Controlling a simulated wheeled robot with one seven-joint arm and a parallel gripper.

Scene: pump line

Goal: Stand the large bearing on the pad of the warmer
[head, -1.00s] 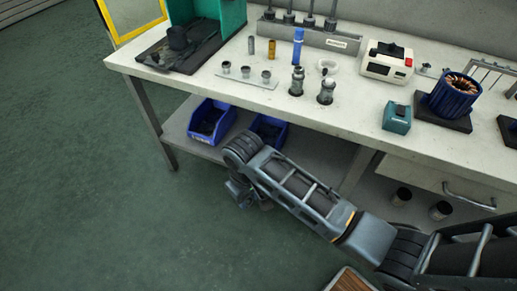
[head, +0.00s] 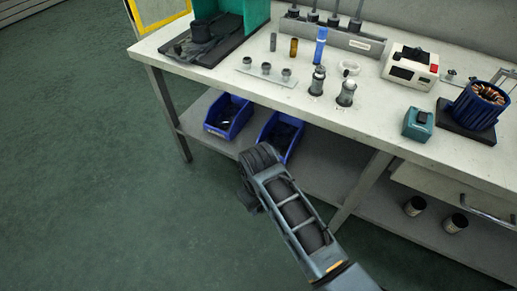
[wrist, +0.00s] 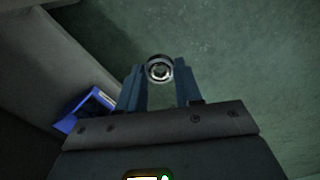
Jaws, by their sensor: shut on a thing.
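In the wrist view my gripper (wrist: 160,75) is shut on a shiny metal ring with a dark bore, the large bearing (wrist: 160,69), held between the blue fingertips. The green floor lies beyond it. In the head view my arm hangs in front of the bench and hides the gripper and the bearing. A white box with dark parts on its top and front and a red button, which looks like the warmer (head: 425,75), stands towards the back right of the bench. Its pad cannot be made out clearly. The bearing is well apart from it.
Blue bins (head: 228,117) sit on the lower shelf; one shows in the wrist view (wrist: 88,109). Open floor lies left.

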